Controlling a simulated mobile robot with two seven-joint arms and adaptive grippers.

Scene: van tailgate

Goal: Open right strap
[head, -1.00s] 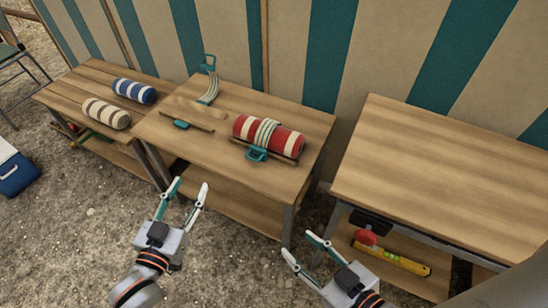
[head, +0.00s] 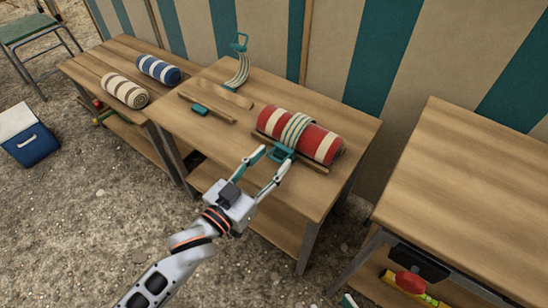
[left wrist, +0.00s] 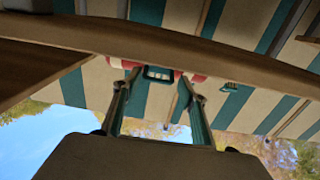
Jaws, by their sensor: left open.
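The right strap (head: 294,129) lies over a red and cream striped roll (head: 326,148) on the middle table. Its teal handle (head: 282,154) hangs at the roll's near side, by a wooden rail. My left gripper (head: 275,157) is open, with its fingertips near this handle, one on each side. In the left wrist view the handle (left wrist: 158,73) shows between the open fingers, partly behind the table edge; contact cannot be told. Another strap (head: 238,72) stands loose at the table's back left, its handle raised. Of my right gripper, only a fingertip (head: 348,300) shows at the bottom edge.
The middle table (head: 215,145) also bears wooden rails and a teal catch (head: 200,109). Blue (head: 158,69) and beige (head: 124,90) rolls lie on the left table. A right-hand table (head: 460,190) stands across a gap. A striped wall closes the back.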

